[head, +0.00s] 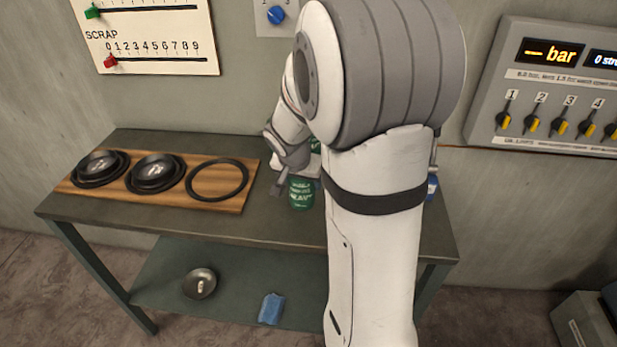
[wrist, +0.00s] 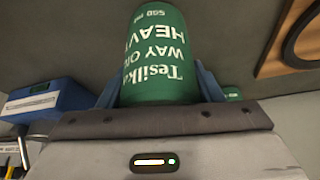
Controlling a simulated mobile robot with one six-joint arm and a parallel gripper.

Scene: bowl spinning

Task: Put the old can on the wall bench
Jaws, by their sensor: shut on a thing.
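A green can (head: 302,193) with white lettering is over the wall bench (head: 260,222), right of the wooden board. My gripper (head: 290,187) is shut on it. In the wrist view the green can (wrist: 157,50) sits between the blue fingers, its lettering upside down reading "Tesilka WAY OIL HEAVY". I cannot tell whether its base touches the bench. A second green item (head: 315,146) shows behind it, mostly hidden by my arm; a bit of green (wrist: 233,94) also shows beside the right finger in the wrist view. I cannot tell which one is the old can.
A wooden board (head: 232,202) with bowls on black rings and one empty ring (head: 218,180) fills the bench's left. A blue box (wrist: 45,100) stands to the right, mostly behind my arm. The lower shelf holds a dark bowl (head: 200,283) and a blue cloth-like item (head: 271,308).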

